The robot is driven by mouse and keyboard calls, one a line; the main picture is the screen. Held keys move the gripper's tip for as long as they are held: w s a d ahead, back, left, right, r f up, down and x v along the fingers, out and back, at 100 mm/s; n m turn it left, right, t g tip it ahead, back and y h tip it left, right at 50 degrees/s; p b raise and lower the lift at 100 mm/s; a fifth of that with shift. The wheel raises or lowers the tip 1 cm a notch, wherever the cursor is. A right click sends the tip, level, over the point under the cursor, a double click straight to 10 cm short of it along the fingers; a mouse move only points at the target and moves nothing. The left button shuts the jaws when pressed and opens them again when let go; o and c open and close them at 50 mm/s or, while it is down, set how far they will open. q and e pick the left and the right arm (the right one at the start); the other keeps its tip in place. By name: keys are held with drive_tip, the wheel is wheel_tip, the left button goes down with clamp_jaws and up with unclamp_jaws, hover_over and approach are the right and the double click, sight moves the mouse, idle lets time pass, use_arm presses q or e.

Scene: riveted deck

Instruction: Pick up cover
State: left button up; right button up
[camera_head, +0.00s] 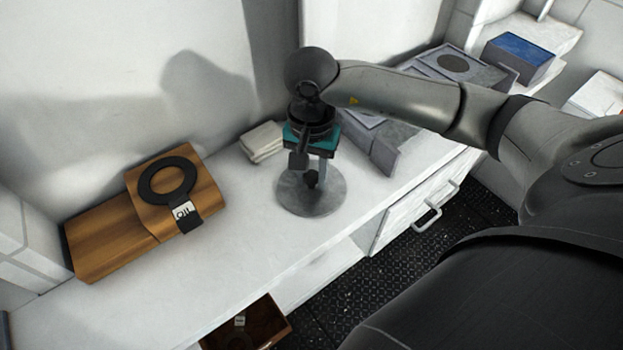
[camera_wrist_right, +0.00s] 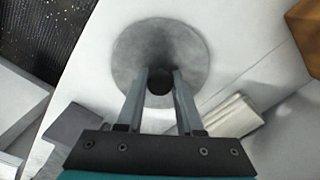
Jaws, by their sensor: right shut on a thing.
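The cover (camera_head: 296,200) is a round grey disc with a small black knob in its middle. It appears to lie flat on the white counter; I cannot tell whether there is a small gap below it. My right gripper (camera_head: 312,178) points down over it and is shut on the black knob. In the right wrist view, the cover (camera_wrist_right: 190,48) spreads out past the fingertips, and the knob sits between the two fingers of my right gripper (camera_wrist_right: 159,82). My left gripper is not in view.
A wooden box (camera_head: 100,240) with a black ring (camera_head: 148,190) and a label stands left on the counter (camera_head: 235,245). A pale folded stack (camera_head: 262,141) lies behind the gripper. Grey boxes (camera_head: 372,148) stand to the right.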

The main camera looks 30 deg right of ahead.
clamp_jaws()
drive_tip(key=shift+r, duration=0.1)
